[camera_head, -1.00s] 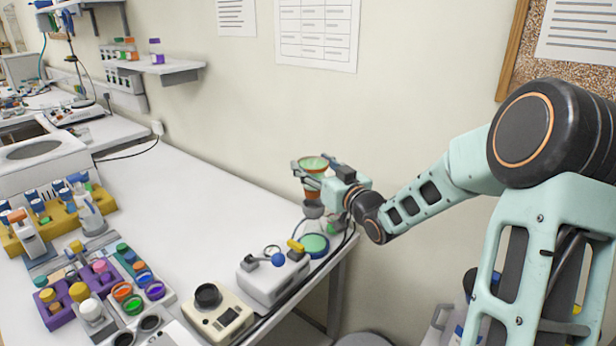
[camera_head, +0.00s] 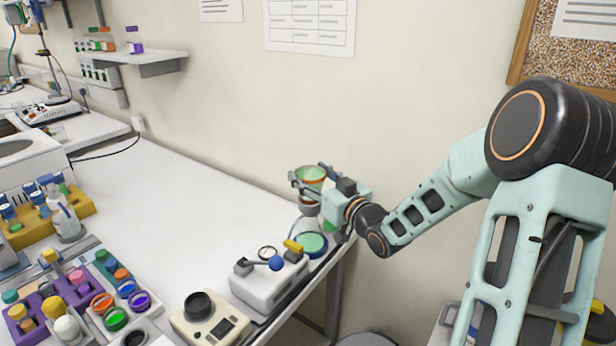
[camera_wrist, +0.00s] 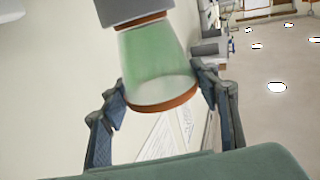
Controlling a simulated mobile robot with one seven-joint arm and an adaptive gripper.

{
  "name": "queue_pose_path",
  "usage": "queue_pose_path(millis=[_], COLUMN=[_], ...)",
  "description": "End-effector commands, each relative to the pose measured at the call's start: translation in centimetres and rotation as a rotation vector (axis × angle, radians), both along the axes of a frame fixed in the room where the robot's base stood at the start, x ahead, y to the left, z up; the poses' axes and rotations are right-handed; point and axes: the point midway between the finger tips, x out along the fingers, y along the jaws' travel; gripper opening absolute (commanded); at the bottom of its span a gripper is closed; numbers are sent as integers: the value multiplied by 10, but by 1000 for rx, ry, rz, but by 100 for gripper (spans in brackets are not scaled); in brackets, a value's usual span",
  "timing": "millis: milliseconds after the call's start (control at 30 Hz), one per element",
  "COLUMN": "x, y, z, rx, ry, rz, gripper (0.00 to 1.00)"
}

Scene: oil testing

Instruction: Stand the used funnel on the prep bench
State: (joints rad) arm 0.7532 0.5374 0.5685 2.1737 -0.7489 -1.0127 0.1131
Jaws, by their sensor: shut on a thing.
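The used funnel (camera_head: 311,174) is a translucent green cup with an orange rim and a grey lower part. My gripper (camera_head: 312,184) is shut on it near the rim, at the right end of the white bench (camera_head: 200,215). In the wrist view the funnel (camera_wrist: 158,58) lies between the two fingers (camera_wrist: 166,92), its orange rim towards the palm and its grey part at the top edge. In the head view it looks roughly upright. What is under the grey part, and whether it touches anything, is hard to tell.
Coloured vials and racks (camera_head: 75,300) fill the front left. The bench middle is clear.

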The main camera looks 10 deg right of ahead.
Motion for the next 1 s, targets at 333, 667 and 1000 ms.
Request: queue_pose_path(millis=[333, 667, 1000], x=[0, 0, -37], y=[0, 0, -13], z=[-3, -3, -7], rx=[0, 1, -2], ry=[0, 1, 1], rz=[0, 0, -2], gripper=[67, 73, 73])
